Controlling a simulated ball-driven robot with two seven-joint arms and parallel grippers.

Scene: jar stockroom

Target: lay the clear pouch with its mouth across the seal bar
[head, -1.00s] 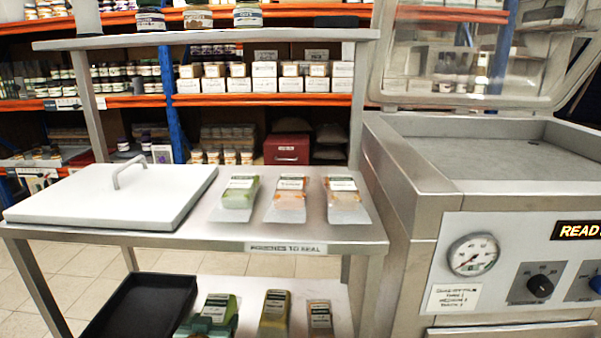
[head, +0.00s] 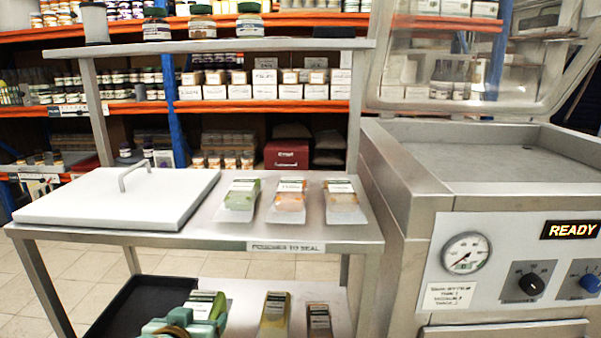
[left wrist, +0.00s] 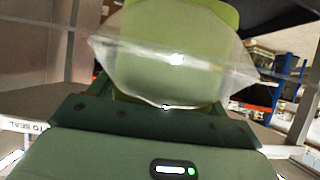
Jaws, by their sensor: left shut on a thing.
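My left gripper (head: 185,325) is at the bottom of the head view, low by the cart's lower shelf. It is shut on a clear pouch with green contents (head: 203,303), which has a dark and white label. In the left wrist view the pouch (left wrist: 175,55) shows close up, its clear film spreading beyond the jaws (left wrist: 160,112). The sealing machine (head: 405,180) stands at the right with its clear lid (head: 455,95) raised and its panel reading READY. I cannot make out the seal bar in its chamber (head: 500,162). My right gripper is not in view.
Below are a black tray (head: 130,305), a yellow pouch (head: 274,315) and another pouch (head: 318,320). A raised shelf (head: 220,45) holds jars.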

